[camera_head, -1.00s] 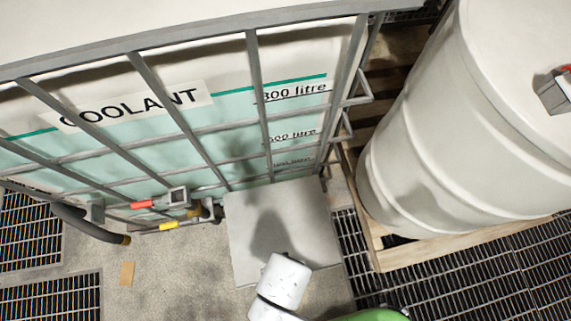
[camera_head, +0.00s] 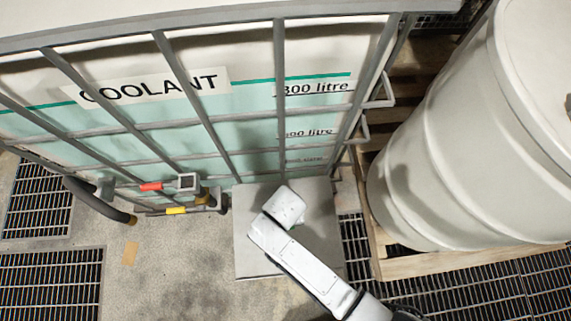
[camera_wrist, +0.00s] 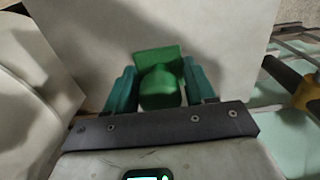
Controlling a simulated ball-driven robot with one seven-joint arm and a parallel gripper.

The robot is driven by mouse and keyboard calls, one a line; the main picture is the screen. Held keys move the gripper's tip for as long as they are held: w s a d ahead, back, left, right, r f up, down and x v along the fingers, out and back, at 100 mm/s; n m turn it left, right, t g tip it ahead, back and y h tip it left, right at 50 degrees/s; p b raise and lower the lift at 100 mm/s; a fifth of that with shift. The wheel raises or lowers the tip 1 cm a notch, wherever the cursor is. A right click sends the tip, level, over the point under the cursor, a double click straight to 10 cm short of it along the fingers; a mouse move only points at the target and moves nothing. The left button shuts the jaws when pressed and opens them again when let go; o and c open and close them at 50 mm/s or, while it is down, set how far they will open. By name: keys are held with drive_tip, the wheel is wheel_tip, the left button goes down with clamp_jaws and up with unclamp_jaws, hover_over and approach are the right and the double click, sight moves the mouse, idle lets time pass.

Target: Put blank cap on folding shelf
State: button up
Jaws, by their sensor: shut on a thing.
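The blank cap, a green block-like piece with a flat square part (camera_wrist: 160,88), is between the teal fingers of my gripper (camera_wrist: 160,78) in the wrist view. The gripper is shut on it. The folding shelf (camera_head: 248,250) is the plain grey square panel in front of the coolant tank in the head view. My arm reaches over the shelf there and hides my gripper and the cap. A pale flat surface (camera_wrist: 215,30), seemingly the shelf, lies behind the cap in the wrist view. I cannot tell whether the cap touches it.
The caged coolant tank (camera_head: 250,110) stands behind the shelf. A valve with red and yellow handles (camera_head: 187,183) and a dark hose (camera_head: 95,201) are at its lower left. A white drum (camera_head: 450,150) on a wooden pallet (camera_head: 475,262) stands right. Floor gratings (camera_head: 50,275) lie around.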

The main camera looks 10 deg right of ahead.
drive_tip(key=shift+s+f, duration=0.1)
drive_tip(key=shift+f, duration=1)
drive_tip(key=shift+f, duration=0.1)
drive_tip(key=o, duration=1.1)
drive_tip(key=shift+c, duration=0.2)
wheel_tip(320, 180, up, 12)
drive_tip(key=shift+r+p, duration=0.1)
drive_tip(key=shift+p, duration=0.7)
drive_tip(key=s+d+r, duration=0.2)
drive_tip(key=d+r, duration=0.1)
drive_tip(key=d, duration=0.5)
drive_tip(key=s+d+r, duration=0.3)
drive_tip(key=d+r, duration=0.1)
drive_tip(key=d, duration=0.4)
drive_tip(key=s+d+r+t, duration=0.1)
drive_tip(key=s+d+r, duration=0.1)
drive_tip(key=d, duration=0.7)
drive_tip(key=shift+s+r, duration=0.3)
drive_tip(key=shift+r, duration=0.4)
